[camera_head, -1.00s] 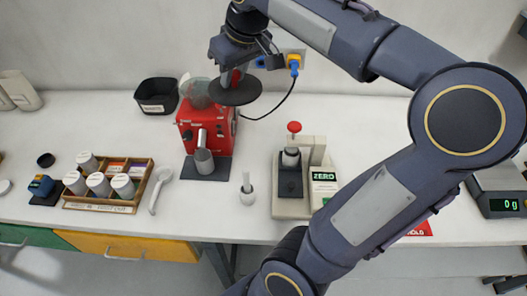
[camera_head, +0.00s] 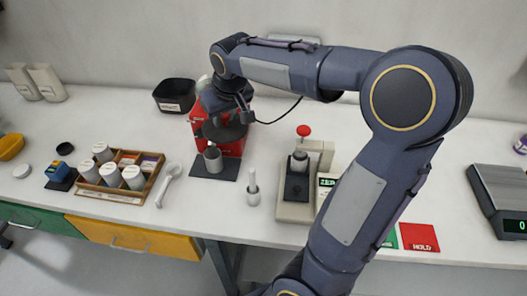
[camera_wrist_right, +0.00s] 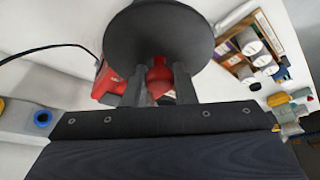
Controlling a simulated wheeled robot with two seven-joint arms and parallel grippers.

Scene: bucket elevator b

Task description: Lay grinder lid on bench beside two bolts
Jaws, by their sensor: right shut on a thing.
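The grinder lid (camera_head: 222,131) is a dark round disc with a red knob. My right gripper (camera_head: 229,108) is shut on the knob, which shows between the fingers in the right wrist view (camera_wrist_right: 158,76); the disc (camera_wrist_right: 158,32) spreads beyond them. In the head view the lid overlaps the front of the red grinder (camera_head: 233,148), whose top is mostly hidden by my arm. The lid looks held up, clear of the white bench (camera_head: 150,225). I cannot make out two bolts. My left gripper is out of view.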

